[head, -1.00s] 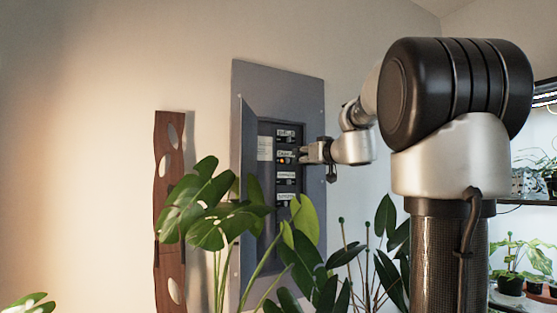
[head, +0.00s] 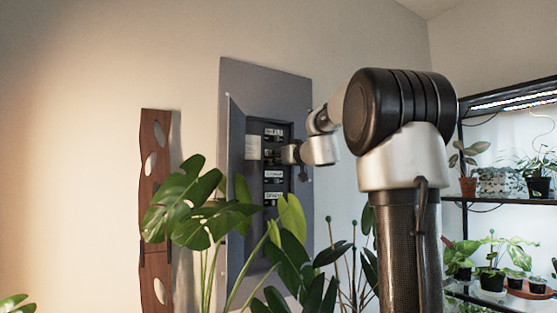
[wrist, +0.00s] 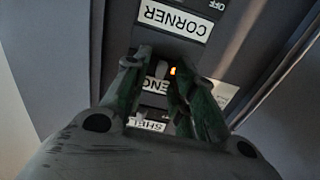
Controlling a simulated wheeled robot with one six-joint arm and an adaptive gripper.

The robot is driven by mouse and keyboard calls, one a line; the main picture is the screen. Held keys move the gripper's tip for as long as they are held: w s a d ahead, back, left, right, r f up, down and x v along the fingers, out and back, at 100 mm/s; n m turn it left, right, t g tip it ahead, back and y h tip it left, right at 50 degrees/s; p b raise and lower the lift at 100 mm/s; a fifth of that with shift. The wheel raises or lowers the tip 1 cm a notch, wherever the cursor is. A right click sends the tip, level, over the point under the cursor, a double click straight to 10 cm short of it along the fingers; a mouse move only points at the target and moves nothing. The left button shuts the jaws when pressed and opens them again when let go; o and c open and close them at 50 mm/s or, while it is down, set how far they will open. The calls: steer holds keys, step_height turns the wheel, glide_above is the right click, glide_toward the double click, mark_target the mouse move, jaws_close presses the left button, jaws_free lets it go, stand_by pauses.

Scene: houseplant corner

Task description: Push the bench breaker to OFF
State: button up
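The grey breaker panel (head: 265,85) is on the wall with its door (head: 236,190) swung open to the left. It holds a column of labelled breakers. My gripper (head: 284,154) is at the second row from the top and hides part of it. In the wrist view the labels are upside down. The partly covered bench label (wrist: 155,86) lies between a CORNER label and a partly hidden shelf label. Contact cannot be told.
A large-leaved plant (head: 185,205) and other foliage (head: 290,250) stand in front of the panel's lower part. A wooden board (head: 155,200) with holes is on the wall to the left. A plant shelf (head: 510,199) stands at right.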

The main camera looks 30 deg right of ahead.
jaws_close()
steer(key=shift+a+m+h, duration=0.25)
steer(key=shift+m+h, duration=0.35)
steer(key=shift+h, duration=0.3)
steer(key=shift+o, duration=1.4)
jaws_free()
steer(key=s, duration=1.2)
steer(key=shift+a, duration=0.45)
